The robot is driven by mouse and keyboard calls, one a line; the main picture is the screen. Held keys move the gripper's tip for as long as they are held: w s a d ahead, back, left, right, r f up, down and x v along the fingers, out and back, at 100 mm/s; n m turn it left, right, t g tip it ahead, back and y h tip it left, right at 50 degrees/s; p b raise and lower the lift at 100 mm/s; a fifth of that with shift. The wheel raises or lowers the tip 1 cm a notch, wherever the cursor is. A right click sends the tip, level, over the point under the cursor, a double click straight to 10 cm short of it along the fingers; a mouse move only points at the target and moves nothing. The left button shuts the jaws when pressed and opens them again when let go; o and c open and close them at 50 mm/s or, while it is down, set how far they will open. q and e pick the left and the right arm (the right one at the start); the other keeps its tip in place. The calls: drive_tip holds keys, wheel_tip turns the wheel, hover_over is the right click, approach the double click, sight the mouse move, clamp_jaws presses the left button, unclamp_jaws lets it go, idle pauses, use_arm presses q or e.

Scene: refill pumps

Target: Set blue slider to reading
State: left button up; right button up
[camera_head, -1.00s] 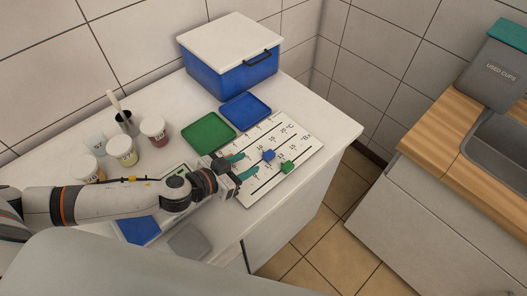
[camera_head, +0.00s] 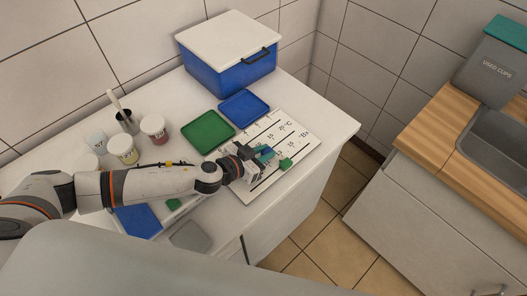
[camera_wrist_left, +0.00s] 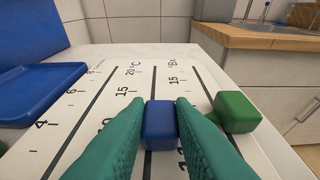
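The blue slider (camera_wrist_left: 160,127) sits on the middle line, marked °C, of a white scale board (camera_head: 298,128). In the left wrist view it is on the near side of the printed 15; its exact reading cannot be told. My left gripper (camera_head: 264,153) reaches over the board. Its two green fingers (camera_wrist_left: 160,120) lie on either side of the blue slider and appear to press on its sides. In the head view the fingers mostly hide the slider. My right gripper is not in view.
A green slider (camera_wrist_left: 237,112) sits on the °Bx line, right of my fingers; it shows in the head view (camera_head: 286,164). A green tray (camera_head: 208,132) and blue tray (camera_head: 245,107) lie behind the board. A blue box (camera_head: 230,65) stands behind. Cups (camera_head: 122,150) stand left.

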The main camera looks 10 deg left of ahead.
use_arm(q)
clamp_jaws()
drive_tip(key=shift+w+d, duration=0.1)
drive_tip(key=shift+w, duration=0.15)
drive_tip(key=o, duration=0.6)
unclamp_jaws()
drive_tip(key=b+v, duration=0.1)
drive_tip(key=v, duration=0.4)
drive_tip(key=b+v, duration=0.1)
drive_tip(key=v, duration=0.4)
drive_tip(key=shift+s+a+f, duration=0.1)
drive_tip(key=shift+s+a, duration=0.1)
drive_tip(key=shift+s, duration=0.1)
drive_tip(key=shift+s+a+r+b, duration=0.3)
drive_tip(key=shift+s+r+b, duration=0.05)
drive_tip(key=shift+s+r, duration=0.15)
drive_tip(key=shift+f, duration=0.1)
